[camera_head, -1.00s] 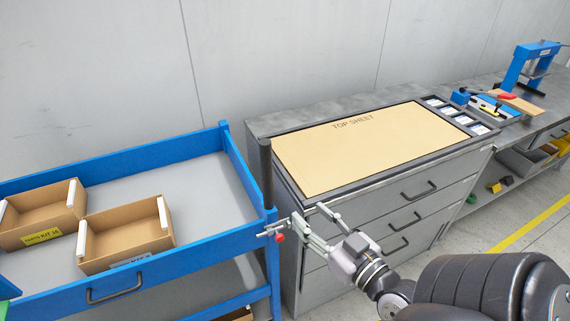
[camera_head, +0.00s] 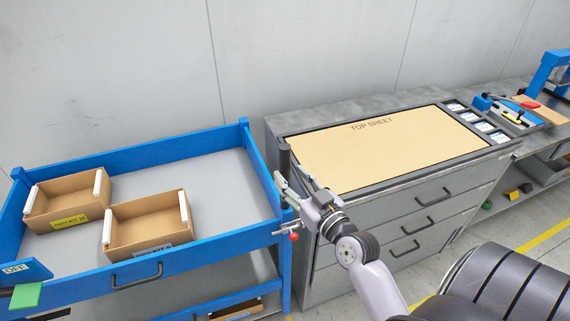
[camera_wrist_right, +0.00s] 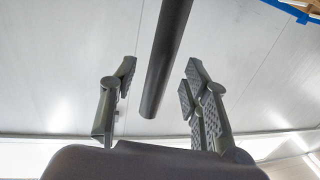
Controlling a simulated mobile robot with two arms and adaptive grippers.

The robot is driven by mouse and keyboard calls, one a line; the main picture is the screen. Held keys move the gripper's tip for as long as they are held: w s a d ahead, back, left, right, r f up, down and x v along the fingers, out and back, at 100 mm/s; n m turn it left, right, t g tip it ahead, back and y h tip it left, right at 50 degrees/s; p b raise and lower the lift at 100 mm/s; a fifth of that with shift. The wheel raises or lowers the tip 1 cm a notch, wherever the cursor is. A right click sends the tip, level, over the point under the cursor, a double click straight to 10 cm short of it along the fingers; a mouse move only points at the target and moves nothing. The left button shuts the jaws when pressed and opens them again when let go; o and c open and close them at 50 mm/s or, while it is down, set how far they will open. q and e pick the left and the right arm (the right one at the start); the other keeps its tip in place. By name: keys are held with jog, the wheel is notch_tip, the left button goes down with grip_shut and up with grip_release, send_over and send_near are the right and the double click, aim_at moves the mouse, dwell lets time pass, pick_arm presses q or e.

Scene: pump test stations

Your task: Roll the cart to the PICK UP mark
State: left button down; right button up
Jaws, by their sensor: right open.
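The cart is a blue-framed trolley with a grey top (camera_head: 235,185), on the left of the head view. A dark upright post (camera_head: 285,160) rises at its right end, with a red knob (camera_head: 293,237) below. My right gripper (camera_head: 290,181) is open at this post. In the right wrist view the post (camera_wrist_right: 165,60) shows between the two spread fingers, and neither finger visibly touches it. How deep it sits between them I cannot tell. My left gripper is not in view. No PICK UP mark shows.
Two cardboard kit boxes (camera_head: 70,200) (camera_head: 147,225) stand on the cart. A grey drawer cabinet (camera_head: 400,235) with a TOP SHEET panel (camera_head: 380,150) stands close to the cart's right. A green piece (camera_head: 26,295) shows at lower left. A yellow floor line (camera_head: 545,235) runs at right.

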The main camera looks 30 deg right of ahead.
aim_at(288, 173)
jog(key=shift+w+p, duration=0.3)
jog(key=shift+w, duration=1.55)
jog(key=shift+c, duration=0.4)
grip_shut()
